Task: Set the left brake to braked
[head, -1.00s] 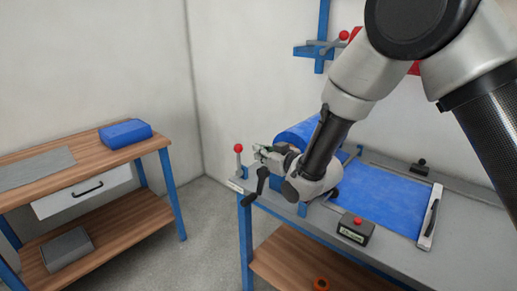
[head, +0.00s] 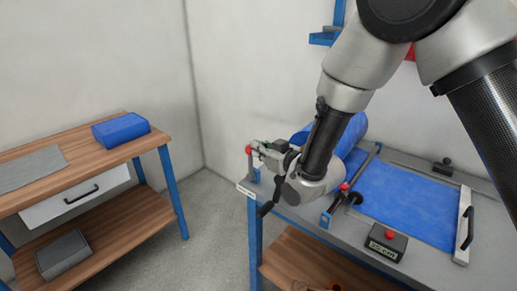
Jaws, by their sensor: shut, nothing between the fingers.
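The lever with a red ball knob (head: 248,149) at the left corner of the grey weld bench stands roughly upright, and it appears to be the left brake. My gripper (head: 257,147) is shut and empty, with its tips right beside the knob; I cannot tell whether they touch it. The lower part of the lever is partly hidden by the gripper. A label (head: 245,190) sits on the bench edge below, too small to read.
A blue roll (head: 352,126) lies behind my arm, with blue sheet (head: 408,203) on the bench. A second red knob (head: 345,187), a control box (head: 387,242) and a black crank handle (head: 267,207) are nearby. A wooden bench (head: 60,168) stands left, with floor between.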

